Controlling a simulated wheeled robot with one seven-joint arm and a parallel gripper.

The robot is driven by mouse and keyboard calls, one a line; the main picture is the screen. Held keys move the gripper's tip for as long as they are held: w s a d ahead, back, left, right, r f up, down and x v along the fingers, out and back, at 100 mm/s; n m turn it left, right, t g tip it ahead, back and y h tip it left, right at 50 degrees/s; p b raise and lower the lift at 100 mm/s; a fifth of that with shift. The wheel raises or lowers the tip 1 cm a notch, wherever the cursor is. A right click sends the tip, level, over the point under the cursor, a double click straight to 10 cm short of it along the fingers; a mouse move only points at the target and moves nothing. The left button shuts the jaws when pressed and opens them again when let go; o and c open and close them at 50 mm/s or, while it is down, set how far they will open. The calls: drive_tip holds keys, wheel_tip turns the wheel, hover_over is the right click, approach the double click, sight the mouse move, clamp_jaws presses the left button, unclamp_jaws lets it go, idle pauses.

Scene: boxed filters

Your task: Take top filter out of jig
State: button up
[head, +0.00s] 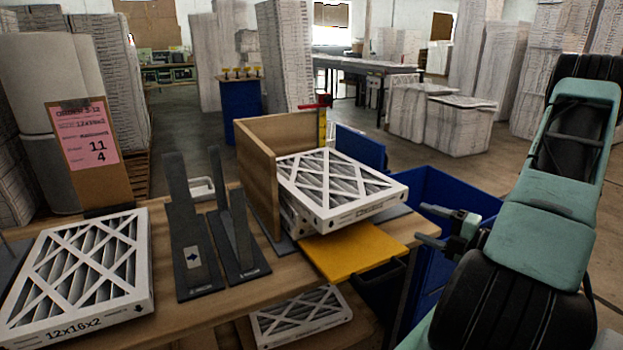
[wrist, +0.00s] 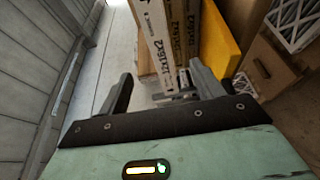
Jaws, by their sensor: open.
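The top filter (head: 340,187), a white-framed pleated panel, lies flat on a lower filter (head: 292,217) in the wooden corner jig (head: 258,170). Its near right corner sticks out past the jig. My gripper (head: 422,224) is to the right of the stack, open and empty, with its fingers pointing left at it. In the wrist view, my open gripper (wrist: 160,78) faces the printed edges of the top filter (wrist: 157,42) and the lower filter (wrist: 186,40). The filter edges are ahead of the fingers; I cannot tell the exact gap. The stack's far side is hidden.
A yellow plate (head: 350,252) juts out below the stack. Another filter (head: 82,270) lies at the bench's left, near dark upright dividers (head: 238,245) and a clipboard (head: 88,150). A blue bin (head: 460,190) stands right of the bench. One filter (head: 300,315) lies underneath.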

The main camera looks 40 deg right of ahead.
sight(380, 204)
drive_tip(key=w+p, duration=0.1)
drive_tip(key=w, duration=0.3)
drive_tip(key=w+a+p, duration=0.1)
drive_tip(key=w, duration=0.3)
drive_tip(key=w+p, duration=0.1)
drive_tip(key=w, duration=0.2)
drive_tip(key=shift+w+a+r, duration=0.1)
drive_tip(key=shift+w+a, duration=0.1)
drive_tip(key=shift+w, duration=0.2)
drive_tip(key=shift+w+a+f+p, duration=0.15)
drive_tip(key=shift+w+p, duration=0.55)
drive_tip(key=shift+w, duration=0.8)
drive_tip(key=shift+w+a+f+p, duration=0.1)
drive_tip(key=shift+w+p, duration=0.6)
drive_tip(key=shift+w, duration=0.75)
drive_tip(key=shift+c, duration=0.3)
drive_tip(key=shift+r, duration=0.1)
drive_tip(key=c, duration=1.1)
